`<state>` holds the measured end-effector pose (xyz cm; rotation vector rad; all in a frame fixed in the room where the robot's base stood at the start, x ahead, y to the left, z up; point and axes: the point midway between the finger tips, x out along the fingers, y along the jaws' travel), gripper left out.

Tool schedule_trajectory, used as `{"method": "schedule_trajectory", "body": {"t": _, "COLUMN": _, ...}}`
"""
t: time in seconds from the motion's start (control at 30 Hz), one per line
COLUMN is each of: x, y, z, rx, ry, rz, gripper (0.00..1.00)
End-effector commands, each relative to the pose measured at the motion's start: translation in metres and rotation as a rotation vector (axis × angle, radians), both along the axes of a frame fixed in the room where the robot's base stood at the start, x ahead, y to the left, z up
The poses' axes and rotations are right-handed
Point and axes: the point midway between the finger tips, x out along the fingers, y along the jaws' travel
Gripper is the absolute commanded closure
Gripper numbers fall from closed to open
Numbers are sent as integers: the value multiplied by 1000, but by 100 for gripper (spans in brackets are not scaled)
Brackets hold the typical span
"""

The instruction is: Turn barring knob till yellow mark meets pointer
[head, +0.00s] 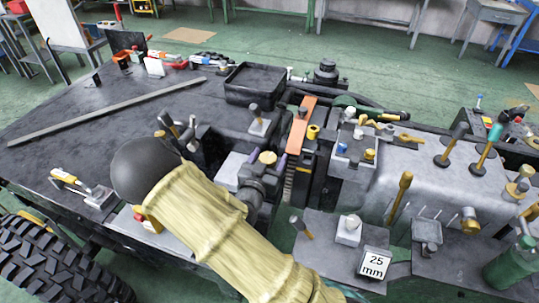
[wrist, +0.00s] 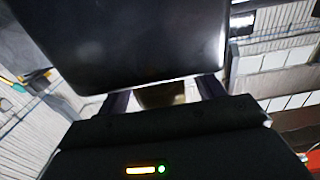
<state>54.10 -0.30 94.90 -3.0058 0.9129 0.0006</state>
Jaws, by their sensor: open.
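A brass round knob (head: 267,157) shows in the head view near the middle of the machine, between the two dark purple fingers of my gripper (head: 263,166). In the wrist view, a brass-brown piece (wrist: 162,97), likely the same knob, sits between the two fingers of my gripper (wrist: 162,91). My gripper is open, with a finger on each side of it. I cannot tell whether either finger touches it. I cannot make out a yellow mark or a pointer at this knob; the gripper and wrist hide part of the area.
An orange bar (head: 301,122) stands just right of my gripper. A black tray (head: 256,84) lies behind it. Several upright handles and a "25 mm" block (head: 375,264) stand to the right. A large dark shape (wrist: 150,40) fills the top of the wrist view.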

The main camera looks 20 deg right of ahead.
Motion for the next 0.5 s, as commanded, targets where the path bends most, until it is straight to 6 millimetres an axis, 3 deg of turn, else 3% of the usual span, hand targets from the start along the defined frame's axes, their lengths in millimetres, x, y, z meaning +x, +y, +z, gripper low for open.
{"method": "schedule_trajectory", "body": {"t": 0.37, "x": 9, "y": -6, "z": 0, "rx": 0, "ry": 0, "rz": 0, "gripper": 33}}
{"method": "schedule_trajectory", "body": {"t": 0.4, "x": 9, "y": -6, "z": 0, "rx": 0, "ry": 0, "rz": 0, "gripper": 34}}
{"method": "schedule_trajectory", "body": {"t": 0.5, "x": 8, "y": -6, "z": 0, "rx": 0, "ry": 0, "rz": 0, "gripper": 54}}
